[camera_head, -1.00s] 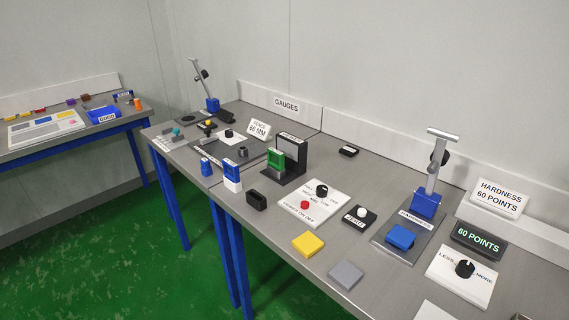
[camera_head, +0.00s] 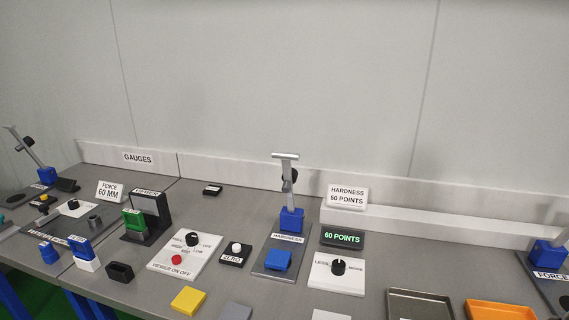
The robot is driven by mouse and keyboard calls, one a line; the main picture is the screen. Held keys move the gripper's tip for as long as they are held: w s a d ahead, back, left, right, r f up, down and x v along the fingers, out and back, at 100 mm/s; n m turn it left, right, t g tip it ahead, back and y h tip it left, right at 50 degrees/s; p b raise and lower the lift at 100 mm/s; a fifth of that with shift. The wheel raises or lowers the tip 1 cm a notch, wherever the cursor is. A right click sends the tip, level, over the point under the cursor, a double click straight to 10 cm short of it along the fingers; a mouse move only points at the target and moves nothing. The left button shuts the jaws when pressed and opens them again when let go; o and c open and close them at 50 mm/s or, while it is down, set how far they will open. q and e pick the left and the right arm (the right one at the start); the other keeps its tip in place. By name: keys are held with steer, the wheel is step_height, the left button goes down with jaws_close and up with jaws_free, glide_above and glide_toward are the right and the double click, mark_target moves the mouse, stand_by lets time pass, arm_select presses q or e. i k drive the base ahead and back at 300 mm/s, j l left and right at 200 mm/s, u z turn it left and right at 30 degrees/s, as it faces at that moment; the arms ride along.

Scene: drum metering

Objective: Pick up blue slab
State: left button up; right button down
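A blue slab (camera_head: 277,260) lies on the grey base plate (camera_head: 262,268) of the hardness stand, in front of the stand's blue block (camera_head: 291,220) and lever. A second upright blue piece (camera_head: 80,247) stands on a white block (camera_head: 88,265) at the left. A yellow slab (camera_head: 188,301) lies near the table's front edge, with a grey slab (camera_head: 236,312) to its right, cut by the picture's bottom edge. Neither of my grippers is in view.
A white panel with a black knob (camera_head: 338,266) and a green-lit display (camera_head: 342,237) stand right of the hardness plate. A black zero button box (camera_head: 235,255) stands left. A metal tray (camera_head: 420,293) and an orange tray (camera_head: 500,303) are at the front right.

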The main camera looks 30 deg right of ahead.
mark_target(276, 258)
steer(key=z, duration=1.55)
